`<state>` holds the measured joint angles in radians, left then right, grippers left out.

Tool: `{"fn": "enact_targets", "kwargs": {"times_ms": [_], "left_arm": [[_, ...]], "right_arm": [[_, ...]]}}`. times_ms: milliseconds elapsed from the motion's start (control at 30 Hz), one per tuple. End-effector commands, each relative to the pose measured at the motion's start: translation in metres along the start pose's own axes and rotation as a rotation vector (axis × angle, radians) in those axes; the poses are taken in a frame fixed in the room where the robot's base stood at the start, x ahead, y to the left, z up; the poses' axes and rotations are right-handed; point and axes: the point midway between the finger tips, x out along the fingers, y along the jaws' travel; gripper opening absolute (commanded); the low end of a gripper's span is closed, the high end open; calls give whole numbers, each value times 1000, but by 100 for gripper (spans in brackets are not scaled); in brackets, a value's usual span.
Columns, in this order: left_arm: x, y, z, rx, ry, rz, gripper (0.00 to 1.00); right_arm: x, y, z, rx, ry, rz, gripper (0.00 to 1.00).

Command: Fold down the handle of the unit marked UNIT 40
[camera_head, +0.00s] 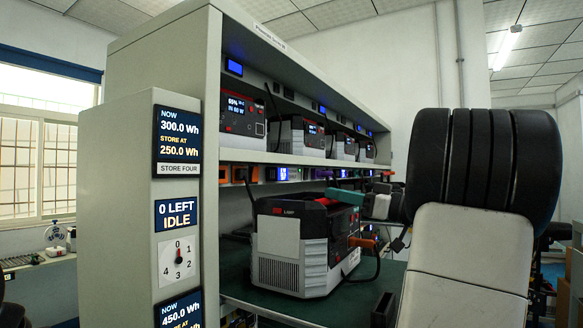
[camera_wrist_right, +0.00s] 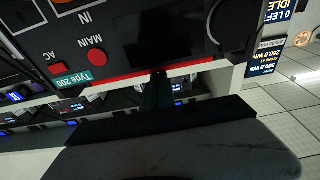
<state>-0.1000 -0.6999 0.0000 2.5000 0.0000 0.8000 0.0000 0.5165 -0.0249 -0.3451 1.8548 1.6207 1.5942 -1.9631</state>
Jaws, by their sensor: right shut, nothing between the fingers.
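A black and light-grey power unit (camera_head: 292,255) with red trim sits on the lower rack shelf. No UNIT 40 mark is readable, and I cannot clearly make out its handle. My right gripper (camera_head: 338,195) is shut and empty at the unit's upper front edge; contact is unclear. The right wrist view shows the unit's front panel (camera_wrist_right: 110,30) upside down, with a dark screen, red MAIN and AC buttons and a "Type 200" label. The closed fingers (camera_wrist_right: 155,90) show there beside the red edge strip. My left gripper is not in view.
The rack's upper shelf (camera_head: 300,158) holds several similar units, one with a lit display (camera_head: 240,113). The grey side post (camera_head: 138,200) carries blue displays and a dial (camera_head: 178,261). An orange-ended cable (camera_head: 365,243) hangs by the unit's front. Green shelf surface (camera_head: 235,265) lies bare left of the unit.

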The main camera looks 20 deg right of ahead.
Motion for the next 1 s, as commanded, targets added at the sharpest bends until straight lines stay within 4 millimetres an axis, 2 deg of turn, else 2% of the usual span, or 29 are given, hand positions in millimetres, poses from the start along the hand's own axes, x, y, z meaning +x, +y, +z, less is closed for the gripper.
{"fn": "enact_targets", "kwargs": {"times_ms": [33, 567, 733, 867, 1000], "left_arm": [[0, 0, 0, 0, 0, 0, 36], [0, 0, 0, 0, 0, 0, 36], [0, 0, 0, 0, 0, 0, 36], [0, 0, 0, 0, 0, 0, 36], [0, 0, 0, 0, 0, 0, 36]], "right_arm": [[-2, 0, 11, 18, -20, -1, 0], [-3, 2, 12, 21, -22, 4, 0], [2, -1, -6, 14, -15, 2, 0], [9, -6, -36, 2, -1, -2, 0], [-24, -5, -22, 9, -2, 4, 0]]}}
